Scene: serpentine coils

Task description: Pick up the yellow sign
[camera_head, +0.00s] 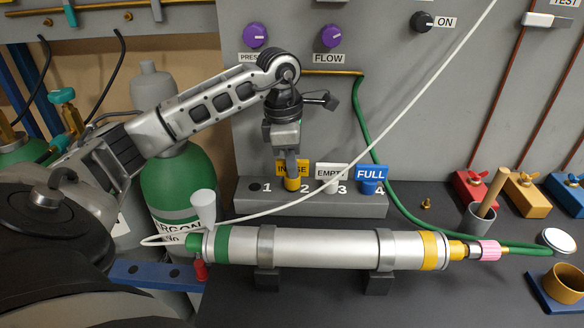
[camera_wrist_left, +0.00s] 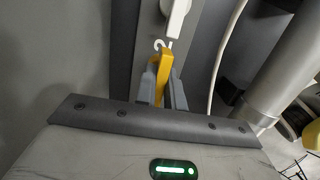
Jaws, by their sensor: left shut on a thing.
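The yellow sign (camera_head: 293,183), lettered IN USE, is upright at the position marked 2 on the grey numbered rack (camera_head: 262,205). My left gripper (camera_head: 291,155) comes down from above and is shut on the yellow sign. Its fingers partly cover the lettering. In the left wrist view, the yellow sign (camera_wrist_left: 164,68) shows between the two grey fingers of my left gripper (camera_wrist_left: 162,88). Whether the sign's foot still touches the rack is hard to tell. My right gripper is in neither view.
The white EMPTY sign (camera_head: 331,174) and blue FULL sign (camera_head: 371,178) stand just right. A silver cylinder (camera_head: 320,248) lies on supports in front. A white tube (camera_head: 408,78) crosses the view, and a green hose (camera_head: 362,120) runs behind. A green gas bottle (camera_head: 180,185) stands left.

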